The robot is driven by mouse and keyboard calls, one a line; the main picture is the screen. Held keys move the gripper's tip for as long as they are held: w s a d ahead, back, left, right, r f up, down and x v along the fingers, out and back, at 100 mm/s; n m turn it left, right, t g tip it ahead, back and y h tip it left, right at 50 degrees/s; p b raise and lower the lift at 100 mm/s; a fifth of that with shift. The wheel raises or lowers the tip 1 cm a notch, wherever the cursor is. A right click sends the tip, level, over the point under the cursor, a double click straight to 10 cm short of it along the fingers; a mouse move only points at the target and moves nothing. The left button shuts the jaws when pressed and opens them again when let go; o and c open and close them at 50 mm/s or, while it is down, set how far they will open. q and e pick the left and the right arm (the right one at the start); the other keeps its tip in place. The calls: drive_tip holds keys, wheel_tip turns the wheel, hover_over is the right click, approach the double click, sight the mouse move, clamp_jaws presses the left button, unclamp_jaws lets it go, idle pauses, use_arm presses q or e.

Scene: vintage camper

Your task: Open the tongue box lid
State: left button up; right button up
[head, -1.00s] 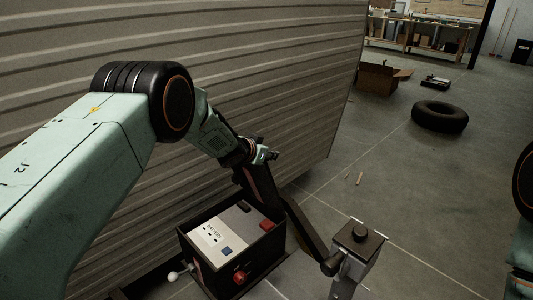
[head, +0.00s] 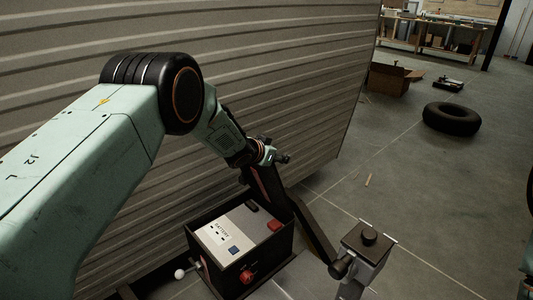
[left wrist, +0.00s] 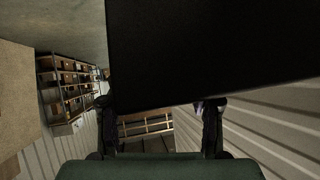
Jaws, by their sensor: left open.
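The black tongue box (head: 222,278) stands beside the camper wall in the head view, its top open. A battery (head: 225,232), a red knob (head: 246,276) and a blue piece show at it. A dark panel (head: 268,187), which looks like the lid, stands raised at the box's far side. My left gripper (head: 272,155) is at the panel's upper end; contact is hard to tell. In the left wrist view a large dark panel (left wrist: 210,50) covers the upper middle, beyond the spread fingers of the left gripper (left wrist: 160,108). My right gripper is out of view.
The ribbed camper wall (head: 290,60) rises close behind my left arm. A dark tongue beam (head: 312,228) runs to a post with a square top (head: 368,242) right of the box. A tire (head: 451,117) and a cardboard box (head: 389,79) lie farther off on open floor.

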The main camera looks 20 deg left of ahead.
use_arm(q)
drive_tip(key=v, duration=1.1)
drive_tip(key=shift+s+d+r, duration=0.1)
drive_tip(key=s+f+n+g+y+b, duration=0.15)
drive_tip(key=s+f+g, duration=0.25)
drive_tip(key=s+f, duration=1)
drive_tip(key=s+f+n+g+y+b, duration=0.1)
drive_tip(key=s+f+n+g, duration=0.2)
drive_tip(key=s+f, duration=1.1)
drive_tip(key=s+f+g+b, duration=0.1)
drive_tip(key=s+g, duration=0.3)
drive_tip(key=s, duration=1.7)
drive_tip(key=shift+y+b, duration=0.35)
drive_tip(key=shift+b, duration=0.05)
drive_tip(key=shift+d+n, duration=0.1)
drive_tip(key=shift+n, duration=0.15)
drive_tip(key=shift+c, duration=0.4)
